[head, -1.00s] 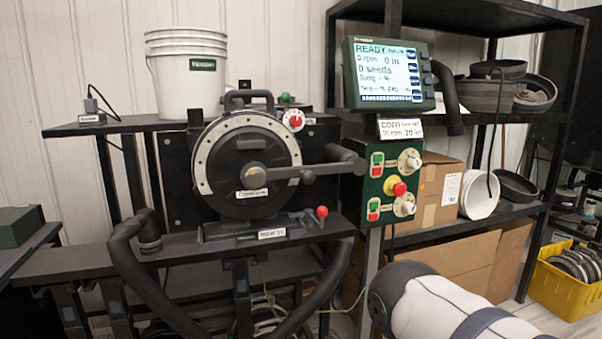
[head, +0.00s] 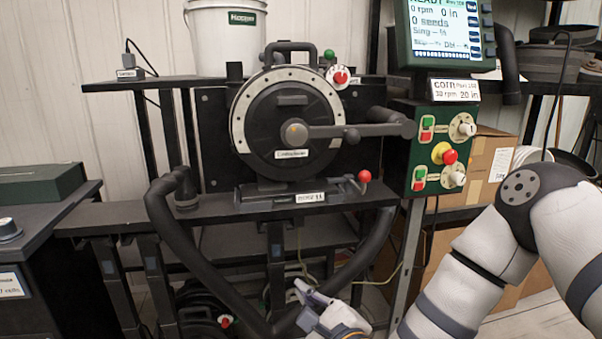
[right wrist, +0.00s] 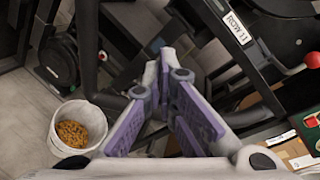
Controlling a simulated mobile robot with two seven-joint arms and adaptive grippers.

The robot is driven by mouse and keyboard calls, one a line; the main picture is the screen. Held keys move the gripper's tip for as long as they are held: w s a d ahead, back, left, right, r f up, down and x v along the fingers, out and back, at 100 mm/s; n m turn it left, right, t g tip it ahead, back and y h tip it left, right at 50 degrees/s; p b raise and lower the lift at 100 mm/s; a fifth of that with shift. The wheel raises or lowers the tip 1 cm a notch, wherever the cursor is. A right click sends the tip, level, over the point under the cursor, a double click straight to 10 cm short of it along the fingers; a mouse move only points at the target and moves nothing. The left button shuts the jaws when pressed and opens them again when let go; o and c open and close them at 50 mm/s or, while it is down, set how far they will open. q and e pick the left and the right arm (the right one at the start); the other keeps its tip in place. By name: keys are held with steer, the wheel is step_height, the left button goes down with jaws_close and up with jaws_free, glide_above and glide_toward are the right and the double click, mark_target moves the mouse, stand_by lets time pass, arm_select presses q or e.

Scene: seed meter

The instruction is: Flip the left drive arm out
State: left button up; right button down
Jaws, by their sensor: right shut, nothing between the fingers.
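The seed meter (head: 284,108) is a dark round housing with a pale dotted ring, upright on the stand. A dark grey drive arm (head: 355,131) runs level from the brown-centred hub (head: 294,131) to the right. Its far end is in front of the control panel's left edge. No second drive arm can be told apart. My right gripper (head: 299,287) is low in front of the stand, below the meter and apart from it. In the right wrist view its purple-padded fingers (right wrist: 165,60) are shut and empty. My left gripper is not in view.
A control panel (head: 422,178) with buttons stands right of the meter, under a screen (head: 440,30). A red-knobbed lever (head: 364,176) is at the meter's base. Thick black hoses (head: 180,245) hang in front. A white bucket (right wrist: 72,145) with orange-brown contents stands on the floor.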

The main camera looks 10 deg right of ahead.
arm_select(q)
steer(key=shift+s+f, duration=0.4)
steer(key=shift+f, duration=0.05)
arm_select(e)
steer(key=w+d+r+m+t+h, duration=0.1)
steer(key=w+r+m+t, duration=0.1)
steer(key=r+m, duration=0.2)
steer(key=w+d+r+m+t+h, duration=0.1)
steer(key=w+d+r+m+t, duration=0.1)
steer(key=r, duration=0.6)
steer(key=w+m+t, duration=0.1)
steer(key=m, duration=0.1)
steer(key=shift+d+r+m+h, duration=0.25)
steer(key=shift+r+m+h, duration=0.15)
steer(key=shift+w, duration=0.2)
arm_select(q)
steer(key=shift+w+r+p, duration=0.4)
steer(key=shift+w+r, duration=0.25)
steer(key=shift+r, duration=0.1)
arm_select(e)
steer(key=w+r, duration=0.6)
steer(key=w, duration=0.3)
steer(key=shift+w+a+r, duration=0.15)
steer(key=shift+w+a, duration=0.15)
steer(key=shift+a, duration=0.1)
